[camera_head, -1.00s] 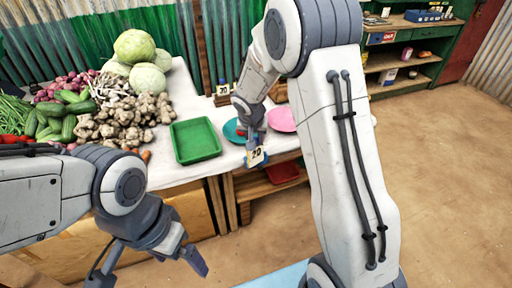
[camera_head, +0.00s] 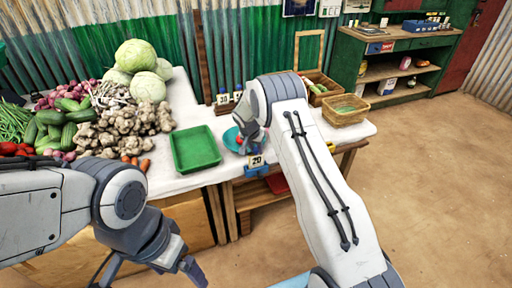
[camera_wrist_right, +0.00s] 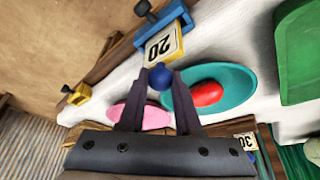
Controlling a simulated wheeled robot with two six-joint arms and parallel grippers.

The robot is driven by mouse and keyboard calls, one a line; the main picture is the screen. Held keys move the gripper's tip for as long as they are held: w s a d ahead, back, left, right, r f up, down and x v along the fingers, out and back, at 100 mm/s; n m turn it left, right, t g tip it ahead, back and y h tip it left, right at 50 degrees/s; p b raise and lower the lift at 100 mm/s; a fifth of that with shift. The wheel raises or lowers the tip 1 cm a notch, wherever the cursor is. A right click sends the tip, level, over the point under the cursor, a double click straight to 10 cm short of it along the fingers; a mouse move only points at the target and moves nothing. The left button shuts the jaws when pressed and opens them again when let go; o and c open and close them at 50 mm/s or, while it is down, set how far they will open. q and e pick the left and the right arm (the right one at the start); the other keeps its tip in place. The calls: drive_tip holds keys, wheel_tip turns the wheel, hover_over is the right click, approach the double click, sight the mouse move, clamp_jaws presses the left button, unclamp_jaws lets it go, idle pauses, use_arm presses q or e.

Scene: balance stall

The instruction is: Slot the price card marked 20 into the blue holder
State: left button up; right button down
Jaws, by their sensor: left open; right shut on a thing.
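The price card marked 20 (camera_head: 256,161) stands at the front edge of the stall table, at the slot of the blue holder (camera_head: 257,171). In the right wrist view the card (camera_wrist_right: 166,43) meets the blue holder (camera_wrist_right: 161,28) along its lower edge; whether it is fully seated I cannot tell. My right gripper (camera_wrist_right: 160,80) is shut on the blue knob (camera_wrist_right: 161,75) at the card's top. My left gripper (camera_head: 152,276) is open and empty, low in front of the table.
A yellow holder (camera_wrist_right: 78,94) sits farther along the edge. A teal dish (camera_wrist_right: 240,84) with a red item (camera_wrist_right: 207,93) and a pink dish (camera_wrist_right: 152,116) lie close by. A green tray (camera_head: 195,150) is left of the holder. A card marked 30 (camera_head: 223,98) stands behind.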

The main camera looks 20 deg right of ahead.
unclamp_jaws()
idle(0.4)
drive_tip(key=shift+r, duration=0.15)
drive_tip(key=shift+r+p, duration=1.55)
drive_tip(key=shift+r, duration=1.8)
wheel_tip(320, 180, down, 7)
drive_tip(key=b, duration=0.3)
drive_tip(key=shift+r, duration=0.1)
drive_tip(key=shift+a+r, duration=0.1)
drive_tip(key=shift+a, duration=0.05)
